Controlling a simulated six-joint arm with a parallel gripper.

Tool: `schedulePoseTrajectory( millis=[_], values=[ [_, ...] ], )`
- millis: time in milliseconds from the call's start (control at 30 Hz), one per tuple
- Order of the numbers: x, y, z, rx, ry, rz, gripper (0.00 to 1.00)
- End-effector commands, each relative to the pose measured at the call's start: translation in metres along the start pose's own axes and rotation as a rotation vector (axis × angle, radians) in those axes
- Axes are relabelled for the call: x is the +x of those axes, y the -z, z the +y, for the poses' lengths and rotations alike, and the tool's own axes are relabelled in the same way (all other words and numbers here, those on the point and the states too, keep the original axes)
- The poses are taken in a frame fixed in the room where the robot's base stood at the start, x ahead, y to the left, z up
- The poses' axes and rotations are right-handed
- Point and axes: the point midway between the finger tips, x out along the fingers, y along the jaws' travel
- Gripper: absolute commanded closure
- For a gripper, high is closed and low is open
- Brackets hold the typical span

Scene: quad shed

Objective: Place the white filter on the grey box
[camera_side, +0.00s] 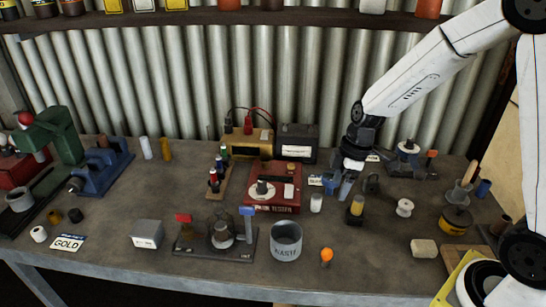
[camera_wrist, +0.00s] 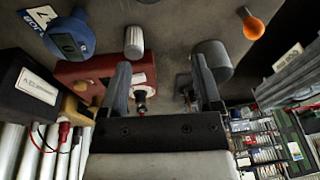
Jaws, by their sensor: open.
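A small white cylinder, which looks like the white filter (camera_side: 316,203), stands upright on the bench in front of the red tester's right corner. It also shows in the wrist view (camera_wrist: 133,40), near the top, ahead of my fingers. The grey box (camera_side: 147,234) sits at the front left of the bench in the side view, with a small label on its front; I cannot pick it out in the wrist view. My gripper (camera_side: 338,188) is low over the bench, right of and behind the filter. In the wrist view my gripper (camera_wrist: 164,78) is open, its fingers apart.
The red tester (camera_side: 272,187) and the waste can (camera_side: 286,242) stand between the filter and the grey box, with a balance-like stand (camera_side: 218,245). An orange bulb (camera_side: 326,255) stands in front.

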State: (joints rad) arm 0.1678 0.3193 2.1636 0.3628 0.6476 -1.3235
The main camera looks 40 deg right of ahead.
Motion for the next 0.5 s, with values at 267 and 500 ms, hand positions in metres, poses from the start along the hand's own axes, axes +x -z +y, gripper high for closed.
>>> schedulePoseTrajectory(
  millis=[267,500],
  values=[
    [0.005,0.010,0.027,-0.265,0.059,0.076,0.18],
    [0.007,0.016,0.044,-0.444,0.078,0.142,0.18]
  ],
)
